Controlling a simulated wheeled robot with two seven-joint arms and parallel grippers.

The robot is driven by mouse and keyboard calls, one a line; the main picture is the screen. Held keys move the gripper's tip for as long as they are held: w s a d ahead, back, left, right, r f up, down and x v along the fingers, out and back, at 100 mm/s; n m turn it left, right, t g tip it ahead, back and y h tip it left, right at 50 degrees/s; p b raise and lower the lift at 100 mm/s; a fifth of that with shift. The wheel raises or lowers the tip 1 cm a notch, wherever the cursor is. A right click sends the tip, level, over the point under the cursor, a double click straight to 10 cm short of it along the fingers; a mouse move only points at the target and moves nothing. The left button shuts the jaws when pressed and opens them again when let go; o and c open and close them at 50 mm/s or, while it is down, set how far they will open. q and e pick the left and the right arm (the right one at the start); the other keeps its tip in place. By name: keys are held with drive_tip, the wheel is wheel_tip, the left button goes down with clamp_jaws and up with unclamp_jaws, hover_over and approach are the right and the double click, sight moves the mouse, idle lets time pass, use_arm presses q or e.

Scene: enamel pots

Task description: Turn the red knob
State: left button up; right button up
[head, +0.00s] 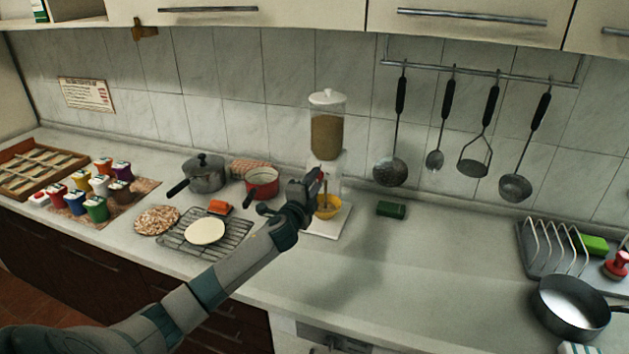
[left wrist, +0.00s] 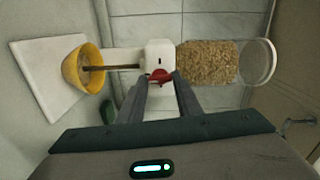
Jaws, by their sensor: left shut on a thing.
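The cereal dispenser has a clear container (head: 327,132) of grain on a white body that stands on the counter. In the left wrist view the dispenser lies sideways, with the container (left wrist: 210,62) to the right. The red knob (left wrist: 160,75) is on the front of the white body (left wrist: 158,55). My left gripper (left wrist: 163,80) has its two fingertips on the sides of the knob and is shut on it. In the head view my left gripper (head: 314,186) is in front of the dispenser and hides much of its body. My right gripper is not in view.

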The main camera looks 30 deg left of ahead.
use_arm(q)
drive_tip(key=shift+m, duration=0.4)
drive_tip(key=o, duration=1)
drive_tip(key=shift+o, duration=0.2)
drive_tip(key=shift+s, duration=0.1)
drive_tip(key=shift+v, duration=0.85)
drive_tip(key=b+v, duration=0.4)
drive_tip(key=v, duration=1.1)
drive_tip(key=shift+s+d, duration=0.2)
